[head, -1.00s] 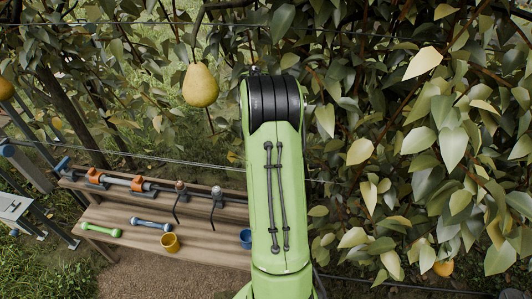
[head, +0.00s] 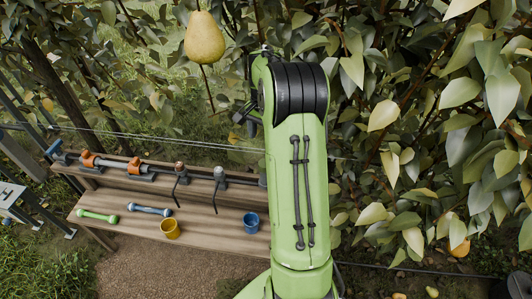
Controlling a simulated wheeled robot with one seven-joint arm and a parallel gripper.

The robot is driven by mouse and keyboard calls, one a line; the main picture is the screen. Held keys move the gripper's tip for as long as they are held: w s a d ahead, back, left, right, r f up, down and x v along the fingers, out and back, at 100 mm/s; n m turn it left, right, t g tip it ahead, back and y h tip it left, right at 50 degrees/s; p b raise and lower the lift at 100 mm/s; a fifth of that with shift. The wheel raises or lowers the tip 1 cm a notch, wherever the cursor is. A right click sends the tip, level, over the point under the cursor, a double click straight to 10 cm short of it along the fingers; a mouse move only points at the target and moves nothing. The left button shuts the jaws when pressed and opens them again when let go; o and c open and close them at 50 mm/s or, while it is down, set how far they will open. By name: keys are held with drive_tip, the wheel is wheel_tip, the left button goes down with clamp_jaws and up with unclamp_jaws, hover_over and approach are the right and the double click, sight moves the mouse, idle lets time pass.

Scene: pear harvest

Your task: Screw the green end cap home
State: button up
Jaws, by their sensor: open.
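A green bar with thicker ends (head: 97,216) lies on the lower shelf of a wooden bench at the left. I cannot make out a separate green end cap. A grey pipe with orange fittings (head: 134,164) lies along the bench's upper shelf, with a blue handle (head: 54,146) near its left end. My green arm stands upright right of the bench and hides the bench's right end. A dark part of my gripper (head: 244,112) shows at the arm's left edge, above the bench and apart from it. It is open; its fingertips are mostly hidden.
The wooden bench (head: 225,233) also holds a blue-grey bar (head: 150,210), a yellow cup (head: 170,229), a blue cup (head: 251,222) and two upright fittings with hanging black levers. A pear (head: 205,38) hangs above. Wires cross behind the bench; dense foliage fills the right.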

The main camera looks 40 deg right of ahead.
sight(264, 163)
wheel_tip(264, 163, down, 11)
drive_tip(key=shift+f+b, duration=0.2)
drive_tip(key=shift+b, duration=0.9)
drive_tip(key=c, duration=1.1)
drive_tip(key=m, duration=0.6)
drive_tip(key=shift+m, duration=0.4)
drive_tip(key=shift+c, duration=0.2)
drive_tip(key=m+b, duration=0.1)
drive_tip(key=m, duration=0.3)
drive_tip(key=shift+m, duration=0.3)
drive_tip(key=m, duration=0.3)
drive_tip(key=shift+b, duration=0.4)
drive_tip(key=o, duration=1.1)
